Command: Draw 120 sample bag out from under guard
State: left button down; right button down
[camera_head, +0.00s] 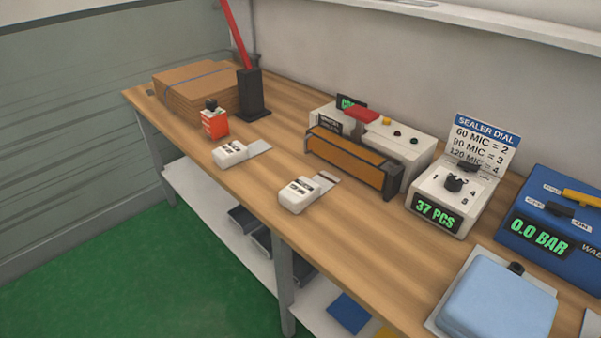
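A long brown-orange bar (350,160) in a dark frame, possibly the guard, lies along the front of a white sealer unit (409,148) with a red handle on top. I cannot make out a 120 sample bag under it. Two small white blocks, one on the left (231,154) and one nearer the bar (299,195), lie on the bench, each with a pale flat tab. Their labels are too small to read, and I cannot tell whether either tab is a bag. Neither of my grippers shows in the view.
A dial box (445,211) reads 37 PCS below a SEALER DIAL card (482,143). A blue unit (548,231) reads 0.0 BAR; a light-blue padded block (499,305) sits before it. Cardboard (195,86) and an orange box (214,123) stand left. The front-middle bench (360,235) is clear.

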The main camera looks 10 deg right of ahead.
aim_at(299, 194)
jog(key=i+j, duration=0.15)
jog(key=j, duration=0.25)
jog(key=i+j+z, duration=0.1)
jog(key=j, duration=0.3)
jog(key=i+j, duration=0.15)
jog(key=j, duration=0.3)
